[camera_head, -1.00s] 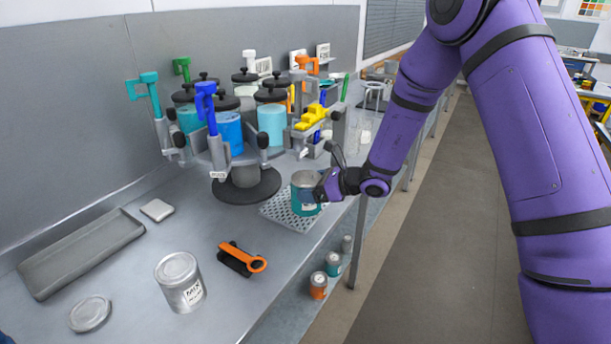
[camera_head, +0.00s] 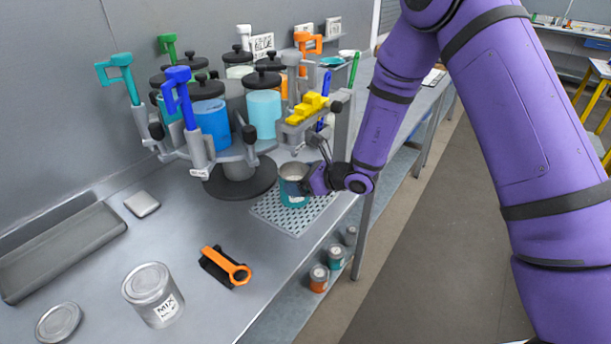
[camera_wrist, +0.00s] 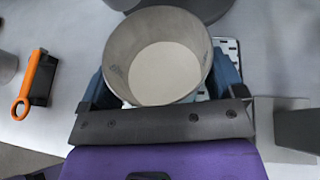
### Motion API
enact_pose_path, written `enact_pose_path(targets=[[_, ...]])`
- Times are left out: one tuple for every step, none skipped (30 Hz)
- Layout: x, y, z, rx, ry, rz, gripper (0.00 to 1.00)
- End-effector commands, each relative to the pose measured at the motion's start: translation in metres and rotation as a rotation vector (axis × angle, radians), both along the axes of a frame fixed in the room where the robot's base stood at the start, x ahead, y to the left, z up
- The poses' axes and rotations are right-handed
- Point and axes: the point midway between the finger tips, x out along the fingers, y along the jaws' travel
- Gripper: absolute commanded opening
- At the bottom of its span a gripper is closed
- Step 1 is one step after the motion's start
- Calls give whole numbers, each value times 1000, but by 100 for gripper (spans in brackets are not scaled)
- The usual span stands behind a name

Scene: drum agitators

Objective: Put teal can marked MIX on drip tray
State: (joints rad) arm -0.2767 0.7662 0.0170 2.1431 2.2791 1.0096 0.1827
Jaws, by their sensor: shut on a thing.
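The teal can (camera_head: 294,190) is open-topped and upright, over the perforated drip tray (camera_head: 278,218) in the head view. I cannot tell whether its base touches the tray. My gripper (camera_head: 308,185) is shut on the can from the right side. In the wrist view the can (camera_wrist: 160,62) stands between my two blue fingers, with pale contents inside. Part of the tray (camera_wrist: 230,50) shows to the right of the can there. The can's label is mostly hidden.
A carousel with jars and coloured-handled taps (camera_head: 215,130) stands just behind the tray. A silver can marked MIX (camera_head: 152,296), a lid (camera_head: 58,322) and an orange-handled tool (camera_head: 228,268) are on the bench at the front left. Small cans (camera_head: 335,258) sit on a lower shelf.

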Motion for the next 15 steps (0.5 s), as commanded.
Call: enact_pose_path(targets=[[-1, 1, -1, 0, -1, 0, 50], [-1, 2, -2, 1, -2, 0, 50], [-1, 2, -2, 1, -2, -1, 50], [-1, 2, -2, 1, -2, -1, 50], [-1, 1, -2, 1, -2, -1, 50], [-1, 1, -2, 1, -2, -1, 50], [-1, 1, -2, 1, -2, -1, 50], [-1, 1, -2, 1, -2, -1, 50], [-1, 1, -2, 1, -2, -1, 50], [-1, 1, -2, 1, -2, -1, 50], [-1, 1, -3, 0, -2, -1, 50], [-1, 1, -4, 1, -1, -1, 50], [-1, 1, -5, 1, -1, -1, 50], [-1, 1, -5, 1, 0, 0, 95], [-1, 1, -5, 0, 0, 0, 100]])
